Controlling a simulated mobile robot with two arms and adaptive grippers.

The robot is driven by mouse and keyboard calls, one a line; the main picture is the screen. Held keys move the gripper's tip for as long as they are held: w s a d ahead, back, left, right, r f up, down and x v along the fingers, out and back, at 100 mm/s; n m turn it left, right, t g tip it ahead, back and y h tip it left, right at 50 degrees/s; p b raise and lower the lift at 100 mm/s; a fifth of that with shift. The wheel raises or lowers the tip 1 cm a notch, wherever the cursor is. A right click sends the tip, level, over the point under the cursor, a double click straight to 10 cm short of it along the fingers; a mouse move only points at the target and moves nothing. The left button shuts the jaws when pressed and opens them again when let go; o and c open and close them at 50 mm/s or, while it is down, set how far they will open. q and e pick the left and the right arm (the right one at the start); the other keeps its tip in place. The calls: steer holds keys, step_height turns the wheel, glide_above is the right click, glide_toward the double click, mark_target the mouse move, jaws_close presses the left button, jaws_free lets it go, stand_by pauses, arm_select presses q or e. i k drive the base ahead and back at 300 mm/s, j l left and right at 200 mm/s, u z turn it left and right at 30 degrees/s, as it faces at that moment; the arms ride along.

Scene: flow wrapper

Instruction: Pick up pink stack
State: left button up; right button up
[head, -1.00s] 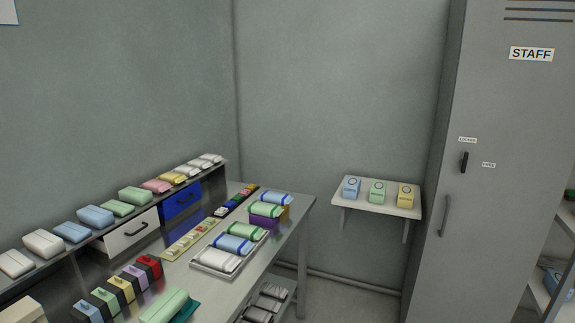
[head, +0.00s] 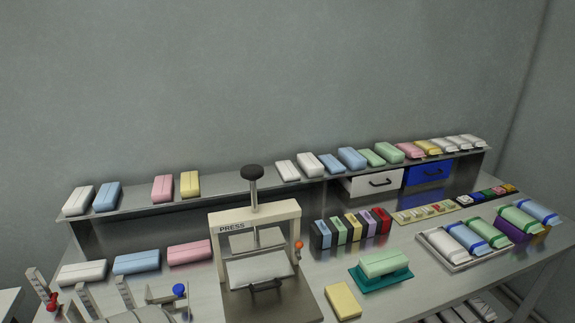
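Three pink stacks show in the head view. One pink stack (head: 189,252) lies on the steel bench at the left, beside a blue stack (head: 137,262) and left of the press. A second pink stack (head: 162,188) sits on the raised shelf at the left, beside a yellow stack (head: 190,184). A third pink stack (head: 409,150) sits further right on the shelf, between a green and a yellow one. I cannot tell which one the task names. Neither of my grippers is in view.
A press (head: 256,228) stands on the bench right of the low pink stack. A metal fixture (head: 130,304) with red and blue knobs is at the front left. A green stack on a teal stand (head: 384,279) and a tray (head: 450,262) of wrapped stacks are at the right.

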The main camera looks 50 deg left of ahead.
mark_target(163, 192)
steer(key=u, duration=2.4)
